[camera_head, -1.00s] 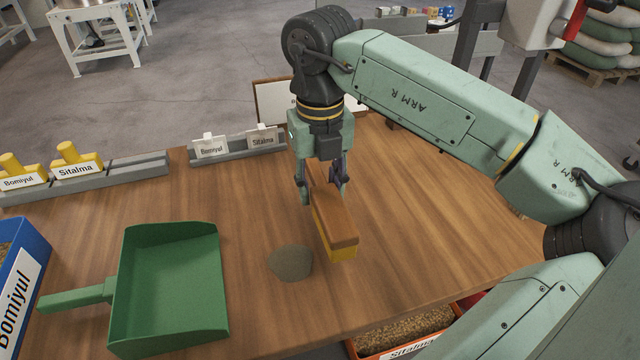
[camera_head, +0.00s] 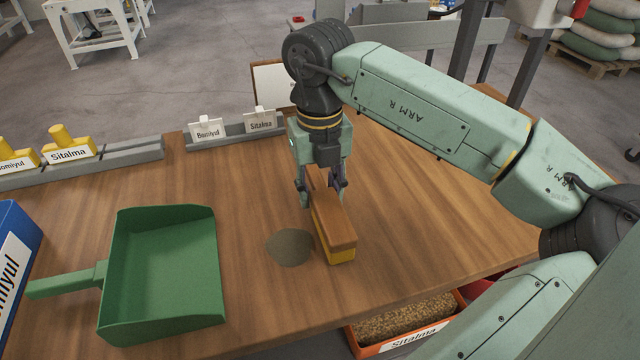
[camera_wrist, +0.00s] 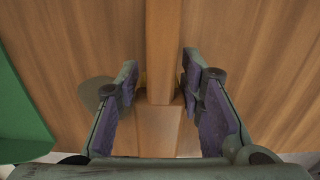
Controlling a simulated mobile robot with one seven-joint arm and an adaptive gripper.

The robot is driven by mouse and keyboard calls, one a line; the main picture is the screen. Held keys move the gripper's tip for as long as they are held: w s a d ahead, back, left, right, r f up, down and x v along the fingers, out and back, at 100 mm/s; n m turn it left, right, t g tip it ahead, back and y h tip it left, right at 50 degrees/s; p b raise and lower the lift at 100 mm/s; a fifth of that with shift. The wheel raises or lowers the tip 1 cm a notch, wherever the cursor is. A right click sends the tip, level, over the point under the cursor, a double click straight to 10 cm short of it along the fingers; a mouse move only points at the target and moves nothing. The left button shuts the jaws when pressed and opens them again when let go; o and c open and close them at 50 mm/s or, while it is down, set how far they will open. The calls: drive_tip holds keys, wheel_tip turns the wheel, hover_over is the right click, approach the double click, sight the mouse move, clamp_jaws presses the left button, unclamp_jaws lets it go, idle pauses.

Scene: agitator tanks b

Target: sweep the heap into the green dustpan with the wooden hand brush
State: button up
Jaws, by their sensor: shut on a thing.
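The wooden hand brush (camera_head: 334,226) has a brown back and yellow bristles. My gripper (camera_head: 320,195) is shut on it and holds it upright, bristles down, at or just above the tabletop. The grey-brown heap (camera_head: 289,248) lies on the table just left of the brush; I cannot tell whether they touch. The green dustpan (camera_head: 165,265) lies further left, its handle pointing left and a gap of bare table between it and the heap. In the wrist view the brush (camera_wrist: 163,50) runs between my fingers, with the heap (camera_wrist: 97,92) partly hidden behind the left finger.
A blue bin (camera_head: 14,265) labelled Bomiyul stands at the left edge. An orange bin (camera_head: 405,338) labelled Sitalma sits below the table's front edge. Grey rails with name cards (camera_head: 207,129) and yellow-handled pieces (camera_head: 68,148) line the back. The table right of the brush is clear.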

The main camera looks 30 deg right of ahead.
drive_tip(key=shift+w+a+f+p, duration=0.1)
drive_tip(key=shift+w+a+p, duration=0.35)
drive_tip(key=shift+a, duration=1)
drive_tip(key=shift+w+a+p, duration=0.4)
drive_tip(key=shift+a, duration=1.1)
drive_tip(key=shift+w+a+f+p, duration=0.1)
drive_tip(key=shift+w+a+p, duration=0.35)
drive_tip(key=shift+a, duration=1)
drive_tip(key=shift+w+a+b, duration=0.25)
drive_tip(key=shift+a+b, duration=0.05)
drive_tip(key=shift+a, duration=0.65)
drive_tip(key=shift+w+a+b, duration=0.3)
drive_tip(key=shift+a, duration=0.6)
drive_tip(key=shift+w+a+b, duration=0.25)
drive_tip(key=shift+a+b, duration=0.05)
drive_tip(key=shift+a, duration=0.65)
drive_tip(key=shift+r+p, duration=1.15)
drive_tip(key=shift+r, duration=1.15)
